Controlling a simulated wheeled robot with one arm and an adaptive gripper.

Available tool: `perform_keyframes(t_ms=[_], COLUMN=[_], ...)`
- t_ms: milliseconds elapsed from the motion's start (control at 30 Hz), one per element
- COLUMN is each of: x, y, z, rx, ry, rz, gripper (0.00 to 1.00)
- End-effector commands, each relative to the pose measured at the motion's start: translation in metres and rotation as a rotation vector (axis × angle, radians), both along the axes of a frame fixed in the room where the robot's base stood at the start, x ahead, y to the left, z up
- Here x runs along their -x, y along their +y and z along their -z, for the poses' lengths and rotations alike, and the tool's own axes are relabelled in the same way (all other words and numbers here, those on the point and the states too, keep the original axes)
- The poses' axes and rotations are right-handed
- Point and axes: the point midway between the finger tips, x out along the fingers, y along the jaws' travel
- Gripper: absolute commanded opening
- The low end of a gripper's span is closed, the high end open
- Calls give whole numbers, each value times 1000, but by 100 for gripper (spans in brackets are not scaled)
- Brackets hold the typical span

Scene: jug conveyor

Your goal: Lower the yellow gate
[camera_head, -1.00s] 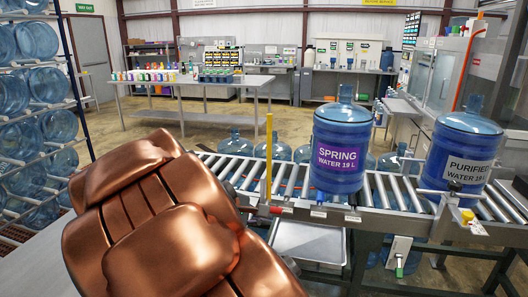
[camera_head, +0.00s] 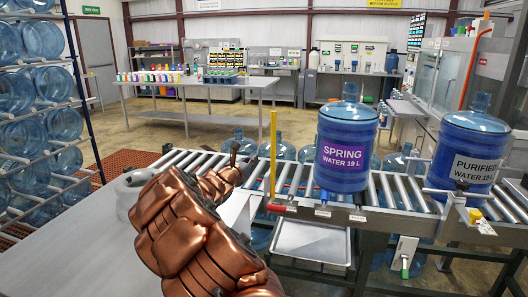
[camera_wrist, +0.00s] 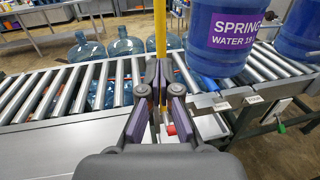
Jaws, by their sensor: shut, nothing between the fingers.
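The yellow gate (camera_head: 273,155) is a thin upright bar at the near side of the roller conveyor, left of the purple-labelled SPRING jug (camera_head: 346,150). A red handle (camera_head: 276,208) sits low at its base. In the head view the gripper's dark tip (camera_head: 234,150) is left of the gate, partly hidden by my arm.
A PURIFIED jug (camera_head: 472,150) stands farther right on the conveyor (camera_head: 395,190). A metal tray (camera_head: 312,241) hangs below the gate. A jug rack (camera_head: 40,120) is at left. Several jugs stand behind the conveyor.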

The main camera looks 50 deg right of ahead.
Motion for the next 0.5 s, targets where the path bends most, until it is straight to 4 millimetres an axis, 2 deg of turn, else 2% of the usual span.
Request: perform_keyframes(t_ms=[500], x=[-10], y=[-62], z=[-1], rx=[-2], ry=[-3], rz=[1], gripper=[0])
